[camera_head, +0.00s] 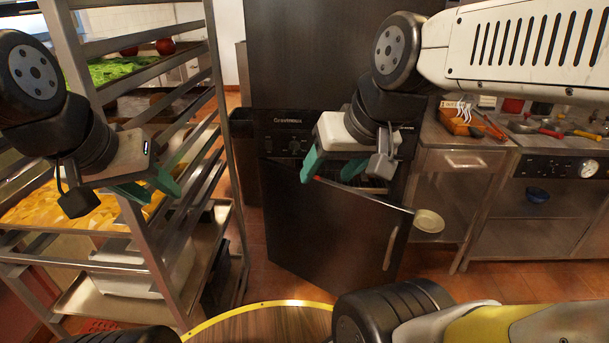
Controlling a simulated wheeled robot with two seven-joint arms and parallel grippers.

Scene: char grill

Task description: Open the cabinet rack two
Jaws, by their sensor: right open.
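The dark cabinet (290,122) stands in the middle with dials on its upper front. Its door (330,235) is swung partly outward from the left side, with a vertical handle (390,248) near its right edge. Part of the inside with rack bars (372,184) shows above the door's top edge. My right gripper (332,176) is open and empty, with its teal fingers at the door's top edge; I cannot tell if they touch it. My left gripper (163,196) is at the left in front of the shelving rack, its fingers apart and empty.
A tall metal tray rack (140,235) with food trays fills the left side. A counter (455,140) with tools and a steel unit (550,200) stand at the right. A small pale bowl (429,221) shows beside the door's right edge. Some tiled floor (270,285) is clear.

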